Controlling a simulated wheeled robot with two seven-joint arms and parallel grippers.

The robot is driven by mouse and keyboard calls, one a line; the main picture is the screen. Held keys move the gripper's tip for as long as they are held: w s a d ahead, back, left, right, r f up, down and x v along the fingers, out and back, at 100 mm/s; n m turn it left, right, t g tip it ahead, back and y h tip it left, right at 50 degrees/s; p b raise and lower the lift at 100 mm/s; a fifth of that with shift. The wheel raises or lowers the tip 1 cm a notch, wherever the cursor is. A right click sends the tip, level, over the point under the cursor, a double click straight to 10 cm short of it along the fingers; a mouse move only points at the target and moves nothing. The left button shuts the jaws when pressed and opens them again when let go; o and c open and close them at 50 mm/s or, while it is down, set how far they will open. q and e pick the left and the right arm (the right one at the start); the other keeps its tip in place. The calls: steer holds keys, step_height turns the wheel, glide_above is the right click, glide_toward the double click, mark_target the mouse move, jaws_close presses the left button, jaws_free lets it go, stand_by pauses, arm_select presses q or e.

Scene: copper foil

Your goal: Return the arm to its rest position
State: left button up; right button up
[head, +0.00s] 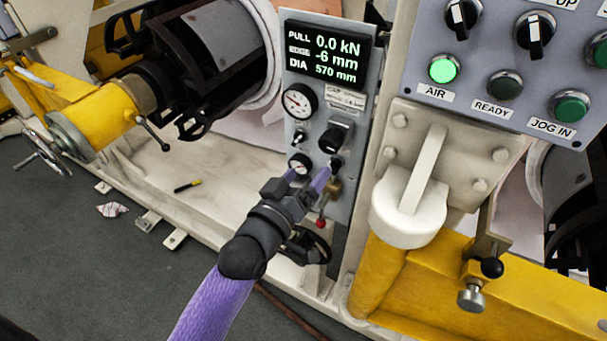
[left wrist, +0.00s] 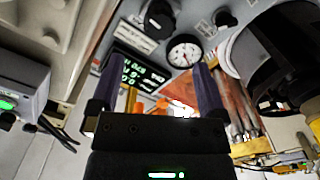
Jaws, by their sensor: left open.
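My left gripper (head: 307,174) is in front of the lower part of a grey instrument panel (head: 363,95). Its two purple fingers are apart, with nothing seen between them. They also show apart in the left wrist view (left wrist: 156,75). My left arm comes up from the bottom of the head view. The panel's display (head: 325,55) reads 0.0 kN, -6 mm and 570 mm. My right gripper is out of view.
A control box (head: 500,75) at upper right has a lit green AIR lamp (head: 443,69). Below it are a white bracket (head: 415,200) and a yellow beam (head: 470,295). A red-tipped lever (head: 321,222) is close to my wrist. Dark floor (head: 80,260) is open at lower left.

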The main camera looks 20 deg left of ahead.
arm_select(q)
steer(key=s+a+f+m+g+y+b, duration=0.1)
steer(key=s+f+g, duration=0.2)
steer(key=f, duration=0.7)
steer(key=s+f+m+g+b, duration=0.15)
steer(key=s+f, duration=0.25)
steer(key=f, duration=0.6)
steer(key=s+a+f+g+y+b, duration=0.1)
steer(key=s+f+g, duration=0.25)
steer(key=f, duration=0.65)
steer(key=s+a+f+m+g+b, duration=0.1)
steer(key=s+f+g, duration=0.2)
steer(key=s, duration=0.6)
steer(key=s+a+f+m+g+y+b, duration=0.1)
steer(key=s+f+g, duration=0.2)
steer(key=s+f, duration=0.5)
steer(key=s+a+f+m+g+b, duration=0.1)
steer(key=s+f+m+g, duration=0.1)
steer(key=s+f, duration=0.4)
steer(key=s+g, duration=0.1)
steer(key=s, duration=0.3)
steer(key=shift+s+a+y+b, duration=0.15)
steer(key=shift+a+y+b, duration=0.15)
